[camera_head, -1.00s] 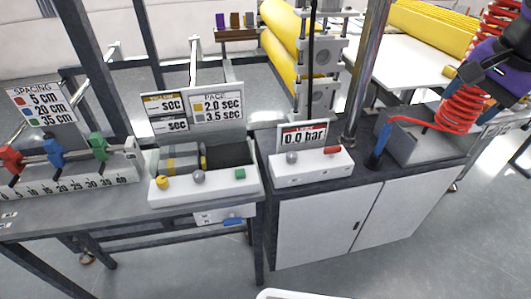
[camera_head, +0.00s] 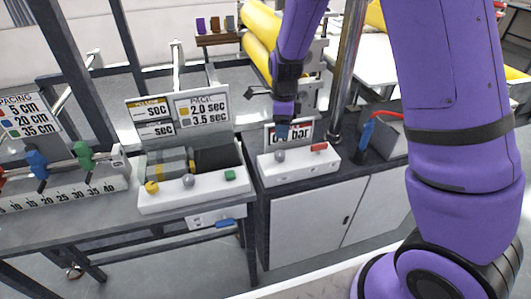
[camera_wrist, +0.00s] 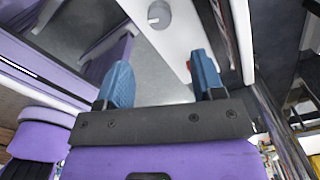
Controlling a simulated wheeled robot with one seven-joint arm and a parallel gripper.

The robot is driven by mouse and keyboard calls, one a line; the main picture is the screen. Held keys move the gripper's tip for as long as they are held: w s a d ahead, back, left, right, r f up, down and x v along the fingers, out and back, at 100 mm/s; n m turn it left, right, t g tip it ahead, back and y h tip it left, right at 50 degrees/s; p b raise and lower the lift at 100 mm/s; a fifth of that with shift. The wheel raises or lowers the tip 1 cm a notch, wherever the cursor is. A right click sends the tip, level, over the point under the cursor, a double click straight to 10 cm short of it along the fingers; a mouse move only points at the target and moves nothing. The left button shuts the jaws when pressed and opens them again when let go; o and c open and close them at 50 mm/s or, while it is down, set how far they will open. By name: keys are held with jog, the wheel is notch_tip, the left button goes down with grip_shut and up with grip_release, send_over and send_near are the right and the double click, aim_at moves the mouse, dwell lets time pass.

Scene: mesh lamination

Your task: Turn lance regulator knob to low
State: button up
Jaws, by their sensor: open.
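The lance regulator is a white box (camera_head: 299,168) on the grey cabinet, with a display behind it reading about "0.0 bar", partly covered by my gripper. Its round grey knob (camera_head: 280,156) sits left of a red lever (camera_head: 319,147). My gripper (camera_head: 282,131) points down just above and behind the grey knob, apart from it. In the wrist view, the blue fingers (camera_wrist: 162,78) are spread with nothing between them. The grey knob (camera_wrist: 158,15) lies beyond the fingertips, between their lines, on the white panel (camera_wrist: 160,50). A bit of red shows beside the right finger.
A white pace box (camera_head: 190,192) with yellow, grey and green controls stands to the left. A spacing rail (camera_head: 60,192) with coloured clamps is farther left. A metal post (camera_head: 347,70) and a blue-handled lance (camera_head: 366,135) stand to the right. Yellow rollers are behind.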

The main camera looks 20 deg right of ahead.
aim_at(280, 153)
jog(key=shift+a+f, duration=0.15)
jog(key=shift+f, duration=0.5)
notch_tip(280, 153, down, 10)
jog(key=shift+r, duration=0.15)
jog(key=c, duration=0.9)
